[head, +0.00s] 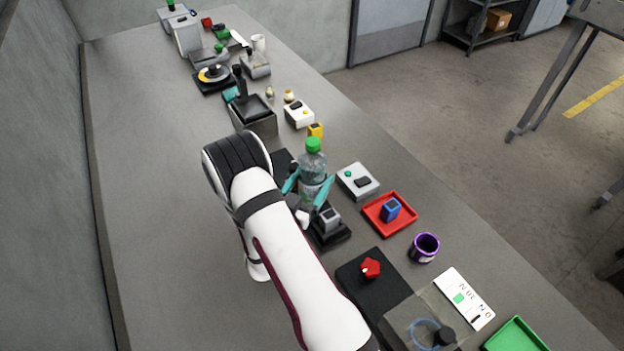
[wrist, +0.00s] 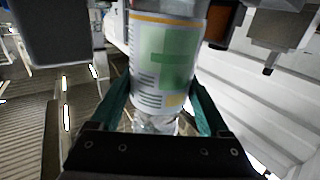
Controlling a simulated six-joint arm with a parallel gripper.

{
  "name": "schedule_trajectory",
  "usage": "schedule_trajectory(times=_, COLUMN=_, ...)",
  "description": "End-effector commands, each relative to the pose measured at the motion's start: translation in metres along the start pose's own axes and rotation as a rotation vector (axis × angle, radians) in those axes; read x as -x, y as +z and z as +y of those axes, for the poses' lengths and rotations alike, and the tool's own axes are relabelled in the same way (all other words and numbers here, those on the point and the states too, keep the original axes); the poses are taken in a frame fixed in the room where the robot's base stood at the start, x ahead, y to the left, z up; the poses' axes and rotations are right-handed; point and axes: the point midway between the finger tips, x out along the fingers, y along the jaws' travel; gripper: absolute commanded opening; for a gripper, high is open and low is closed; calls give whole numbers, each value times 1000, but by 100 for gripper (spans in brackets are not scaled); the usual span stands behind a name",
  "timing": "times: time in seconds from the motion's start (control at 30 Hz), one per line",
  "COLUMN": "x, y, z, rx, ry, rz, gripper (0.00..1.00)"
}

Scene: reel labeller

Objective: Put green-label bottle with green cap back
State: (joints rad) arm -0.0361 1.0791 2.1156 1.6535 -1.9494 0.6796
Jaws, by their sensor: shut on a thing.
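A clear bottle (head: 313,165) with a green cap (head: 313,145) stands roughly upright in the middle of the head view. My gripper (head: 309,188) has its teal fingers on both sides of the bottle's lower body and is shut on it. In the wrist view the bottle's white label (wrist: 165,62) with a green mark and an orange band fills the middle, between the two fingers. The bottle's base is hidden in the head view, so I cannot tell whether it touches anything below.
A black device with a grey block (head: 329,218) sits close in front of the bottle. A white control box (head: 358,181), a red tray (head: 400,224) and a purple mug (head: 425,247) stand to the right. A dark open bin (head: 262,127) stands behind. The table's left side is clear.

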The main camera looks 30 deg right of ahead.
Motion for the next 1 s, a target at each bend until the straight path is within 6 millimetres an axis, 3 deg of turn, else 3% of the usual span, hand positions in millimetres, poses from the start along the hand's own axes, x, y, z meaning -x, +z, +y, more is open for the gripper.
schedule_trajectory(times=0.33, x=0, y=3, z=-1, rx=-1, ry=-1, rz=2, gripper=0)
schedule_trajectory(times=0.37, x=0, y=4, z=0, rx=-1, ry=0, rz=0, gripper=81)
schedule_trajectory(times=0.47, x=0, y=3, z=0, rx=-1, ry=0, rz=0, gripper=99)
schedule_trajectory(times=0.77, x=4, y=4, z=-1, rx=-1, ry=-3, rz=0, gripper=100)
schedule_trajectory(times=0.87, x=19, y=4, z=-1, rx=1, ry=-4, rz=-1, gripper=100)
schedule_trajectory(times=1.0, x=54, y=4, z=-7, rx=1, ry=-9, rz=1, gripper=100)
